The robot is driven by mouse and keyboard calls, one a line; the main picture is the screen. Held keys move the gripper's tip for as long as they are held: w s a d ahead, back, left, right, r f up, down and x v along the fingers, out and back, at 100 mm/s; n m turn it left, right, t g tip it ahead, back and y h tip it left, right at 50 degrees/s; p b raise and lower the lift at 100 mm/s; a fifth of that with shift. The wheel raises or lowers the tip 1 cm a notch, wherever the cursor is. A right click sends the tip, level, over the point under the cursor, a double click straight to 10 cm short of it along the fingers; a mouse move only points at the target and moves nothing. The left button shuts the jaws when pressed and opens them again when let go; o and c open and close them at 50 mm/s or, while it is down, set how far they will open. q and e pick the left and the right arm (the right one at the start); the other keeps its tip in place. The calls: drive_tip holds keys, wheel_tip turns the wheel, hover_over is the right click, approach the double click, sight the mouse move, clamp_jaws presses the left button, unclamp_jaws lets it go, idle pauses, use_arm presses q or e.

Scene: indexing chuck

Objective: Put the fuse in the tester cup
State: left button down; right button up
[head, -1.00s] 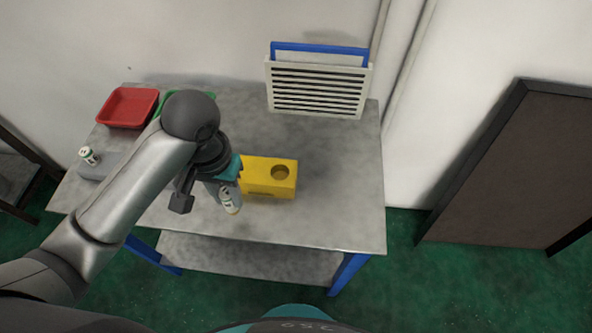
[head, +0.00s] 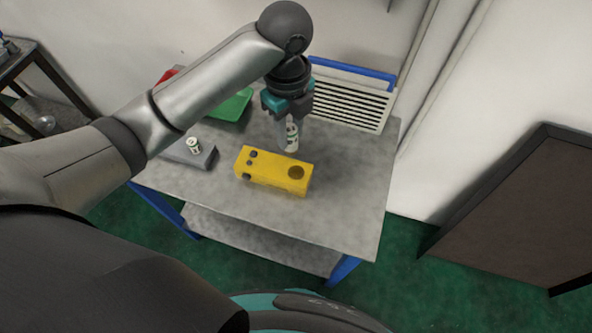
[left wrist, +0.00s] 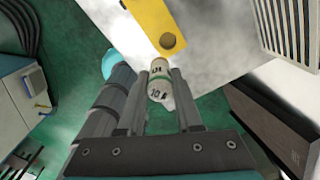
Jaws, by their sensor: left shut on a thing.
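In the left wrist view the fuse (left wrist: 159,82) sits between the two fingers (left wrist: 160,95). The yellow tester block (head: 262,170) lies on the table, in front of the fuse in the head view. Its round cup (head: 296,172) is a dark hole near its right end. The cup also shows in the left wrist view (left wrist: 168,41), beyond the fuse and apart from it. My right gripper is in no view.
A second white-and-green fuse (head: 193,146) stands on a grey block (head: 203,157) at the table's left. A green tray (head: 233,106), a partly hidden red tray (head: 167,75) and a slatted vent panel (head: 346,104) are at the back. The table's right front (head: 345,215) is clear.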

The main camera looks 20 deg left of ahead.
use_arm(q)
wheel_tip(320, 180, up, 4)
drive_tip(key=w+m+p, duration=0.2)
drive_tip(key=m, duration=0.5)
drive_tip(key=b, duration=0.2)
approach(296, 178)
drive_tip(key=shift+d+f+b, duration=0.1)
drive_tip(key=shift+f+b, duration=0.2)
drive_tip(key=shift+f, duration=1.5)
drive_tip(key=shift+f, duration=0.15)
drive_tip(key=c, duration=0.6)
unclamp_jaws()
wheel_tip(296, 178, up, 12)
drive_tip(key=shift+r+p, duration=0.2)
drive_tip(key=shift+p, duration=0.8)
